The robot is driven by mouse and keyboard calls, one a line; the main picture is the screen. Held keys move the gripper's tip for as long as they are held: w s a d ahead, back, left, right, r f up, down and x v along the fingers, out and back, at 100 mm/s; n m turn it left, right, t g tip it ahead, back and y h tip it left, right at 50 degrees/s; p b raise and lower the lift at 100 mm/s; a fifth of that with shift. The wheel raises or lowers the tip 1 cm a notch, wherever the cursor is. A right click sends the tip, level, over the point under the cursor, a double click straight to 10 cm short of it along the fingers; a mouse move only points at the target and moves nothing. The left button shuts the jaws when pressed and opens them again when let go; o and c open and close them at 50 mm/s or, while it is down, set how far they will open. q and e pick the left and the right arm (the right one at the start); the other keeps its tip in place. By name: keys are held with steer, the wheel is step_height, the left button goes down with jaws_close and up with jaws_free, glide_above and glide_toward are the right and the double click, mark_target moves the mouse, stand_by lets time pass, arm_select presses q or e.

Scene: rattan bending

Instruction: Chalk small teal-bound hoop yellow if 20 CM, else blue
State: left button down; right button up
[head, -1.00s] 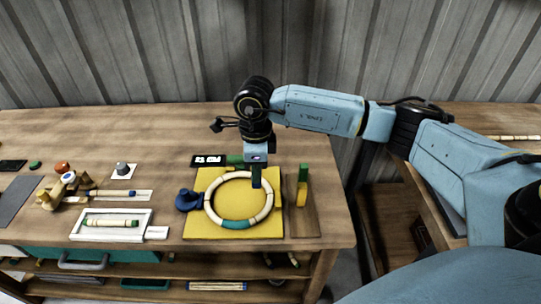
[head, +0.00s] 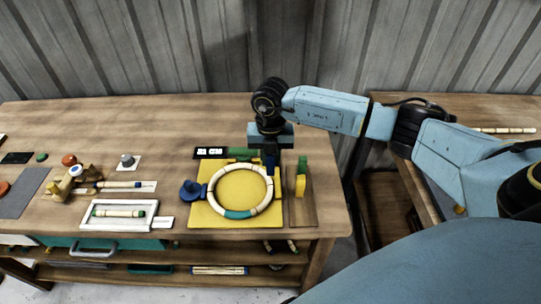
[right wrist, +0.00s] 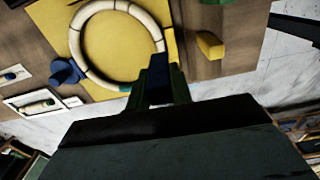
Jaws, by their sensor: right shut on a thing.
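The pale hoop (head: 214,202) with a teal binding (head: 238,214) at its near side lies flat on a yellow board (head: 208,221). My right gripper (head: 270,165) is shut on a blue chalk, seen between the fingers in the right wrist view (right wrist: 160,84). It points down just beyond the hoop's far right edge; whether the chalk touches anything is unclear. A yellow chalk (head: 301,186) and a green chalk (head: 303,164) stand on a wooden strip right of the board. A black display (head: 209,153) with white characters lies behind the board, too small to read. My left gripper is out of view.
A dark blue knobbed piece (head: 191,191) sits at the board's left edge. A white tray (head: 92,225) holds a pale rod with green ends. Small tools and a grey mat (head: 22,192) lie further left. The bench's back left is clear.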

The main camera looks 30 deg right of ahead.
mark_target(271, 174)
steer(key=shift+f+b, duration=2.05)
steer(key=shift+f, duration=0.7)
steer(key=shift+f+b, duration=0.35)
steer(key=shift+f, duration=0.25)
steer(key=shift+r+p, duration=2.85)
steer(key=shift+r, duration=0.75)
steer(key=shift+f, duration=0.1)
